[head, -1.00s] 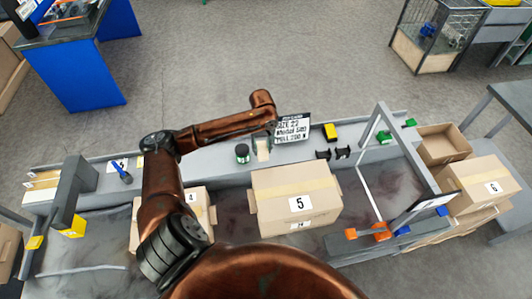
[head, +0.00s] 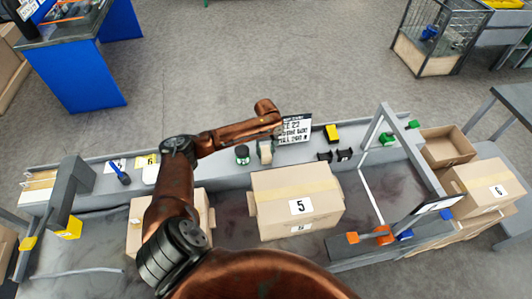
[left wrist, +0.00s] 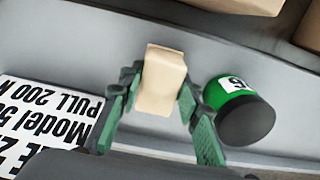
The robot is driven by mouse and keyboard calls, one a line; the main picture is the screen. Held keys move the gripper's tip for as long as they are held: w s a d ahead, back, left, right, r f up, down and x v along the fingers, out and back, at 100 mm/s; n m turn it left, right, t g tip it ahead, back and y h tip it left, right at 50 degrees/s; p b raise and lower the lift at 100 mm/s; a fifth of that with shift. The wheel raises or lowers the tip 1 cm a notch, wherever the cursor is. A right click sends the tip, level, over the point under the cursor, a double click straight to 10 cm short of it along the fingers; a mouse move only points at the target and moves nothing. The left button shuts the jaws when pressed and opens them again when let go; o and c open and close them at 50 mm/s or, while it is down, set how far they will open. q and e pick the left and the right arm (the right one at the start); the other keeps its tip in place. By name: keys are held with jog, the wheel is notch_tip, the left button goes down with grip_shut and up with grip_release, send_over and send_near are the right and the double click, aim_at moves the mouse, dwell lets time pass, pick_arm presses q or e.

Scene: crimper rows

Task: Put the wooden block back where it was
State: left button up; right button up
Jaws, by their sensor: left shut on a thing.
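The wooden block (left wrist: 160,80) is pale and box-shaped. In the left wrist view it stands between the two green fingers of my left gripper (left wrist: 160,90), which is shut on it. In the head view my left gripper (head: 265,148) is over the grey shelf, and the block (head: 266,155) shows small and partly covered there. I cannot tell whether the block's underside touches the shelf. My right gripper is out of view.
A green and black round object (left wrist: 240,108) stands close beside the gripper, also in the head view (head: 242,154). A printed sign (head: 294,129) is on the other side. Carton 5 (head: 290,190) stands in front. A yellow block (head: 331,133) and black parts lie further right.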

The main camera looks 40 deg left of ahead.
aim_at(266, 151)
pick_arm(q)
jog(key=shift+f, duration=0.1)
jog(key=o, duration=1)
notch_tip(266, 151, up, 12)
jog(key=shift+r+p, duration=0.15)
jog(key=shift+p, duration=0.75)
